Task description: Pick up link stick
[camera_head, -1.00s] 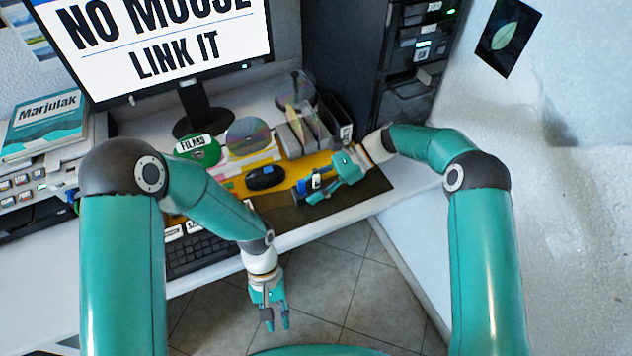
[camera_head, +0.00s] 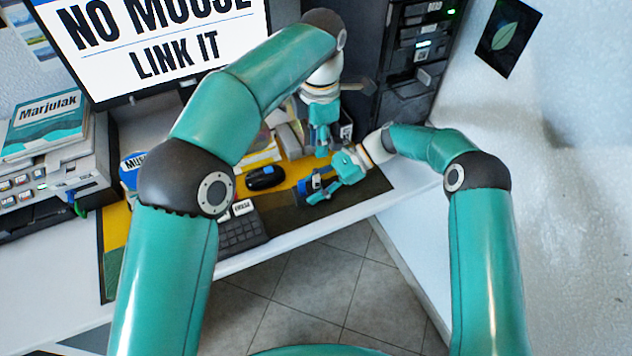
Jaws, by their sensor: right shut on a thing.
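The link stick (camera_head: 316,182) seems to be the small blue and dark piece with a pale label at the right end of the desk mat. My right gripper (camera_head: 318,194) is low over the mat there, shut on this piece and partly hiding it. My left gripper (camera_head: 322,150) points down beside the disc holder, just behind the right gripper. Its fingers are small and overlap the things behind, so I cannot tell whether it is open or shut.
A black mouse (camera_head: 266,177) lies on the yellow mat left of the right gripper. A keyboard (camera_head: 240,236) lies at the front. The disc holder (camera_head: 290,141) is partly hidden by my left arm. A monitor (camera_head: 160,45) and a dark rack (camera_head: 405,100) stand behind.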

